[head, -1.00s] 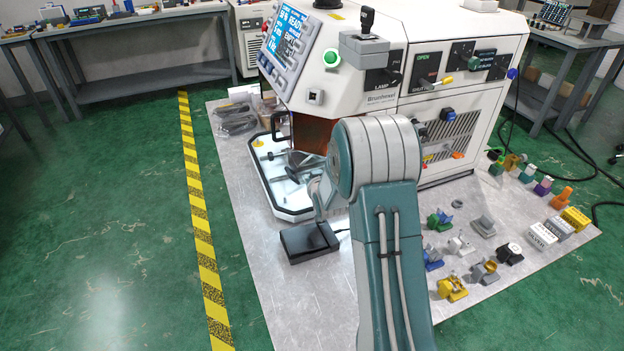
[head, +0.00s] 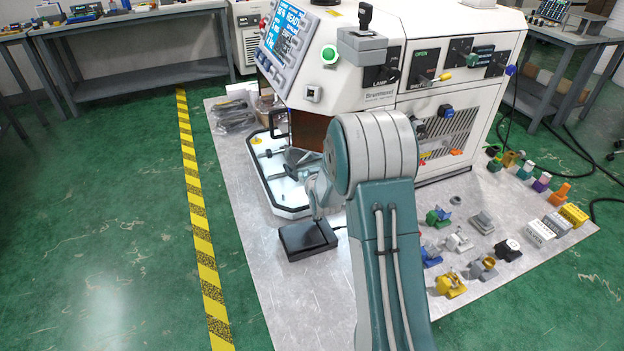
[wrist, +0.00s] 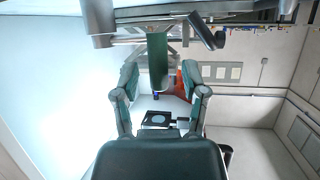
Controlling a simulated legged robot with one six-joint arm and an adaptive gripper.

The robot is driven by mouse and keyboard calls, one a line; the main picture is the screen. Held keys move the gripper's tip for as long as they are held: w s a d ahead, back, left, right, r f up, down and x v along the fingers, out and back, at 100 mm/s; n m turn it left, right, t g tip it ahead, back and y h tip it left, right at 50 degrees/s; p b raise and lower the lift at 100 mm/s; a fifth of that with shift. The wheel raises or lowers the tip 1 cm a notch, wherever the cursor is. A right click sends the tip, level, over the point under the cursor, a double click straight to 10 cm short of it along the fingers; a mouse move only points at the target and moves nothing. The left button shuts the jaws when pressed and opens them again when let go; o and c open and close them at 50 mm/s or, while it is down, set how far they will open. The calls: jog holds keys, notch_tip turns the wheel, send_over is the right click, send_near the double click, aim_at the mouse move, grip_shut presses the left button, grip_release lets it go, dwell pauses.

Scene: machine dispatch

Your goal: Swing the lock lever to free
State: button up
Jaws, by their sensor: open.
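In the wrist view my gripper (wrist: 160,98) is open, with one finger on each side. A green, rounded bar-like part (wrist: 157,62) hangs down from a metal fitting (wrist: 150,22) and stands between the two fingers, with a gap visible on both sides. It may be the lock lever; I cannot tell for sure. A grey crank-like piece (wrist: 208,34) sits to its right on the same fitting. In the head view my forearm hides most of my gripper and whatever it is near. The white machine (head: 380,95) stands behind my arm.
A white tray (head: 290,211) with a dark rim lies at the machine's opening. A black base block (head: 307,240) stands on the grey floor plate. Several coloured parts lie at right. Left of the yellow-black stripe (head: 200,215) the green floor is clear.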

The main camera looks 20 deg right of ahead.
jog(key=v, duration=1.1)
jog(key=shift+s, duration=0.25)
jog(key=shift+a+r, duration=0.1)
jog(key=s+a+r+g, duration=0.2)
jog(key=s+r, duration=0.3)
jog(key=s, duration=0.5)
jog(key=s+a+r+n+g+y, duration=0.1)
jog(key=s+a+r+g, duration=0.2)
jog(key=s, duration=0.6)
jog(key=s+a+r+n+g+y, duration=0.1)
jog(key=s+a+r+g, duration=0.1)
jog(key=s+a+r, duration=0.4)
jog(key=s+r, duration=0.1)
jog(key=s, duration=0.3)
jog(key=shift+s+g, duration=0.3)
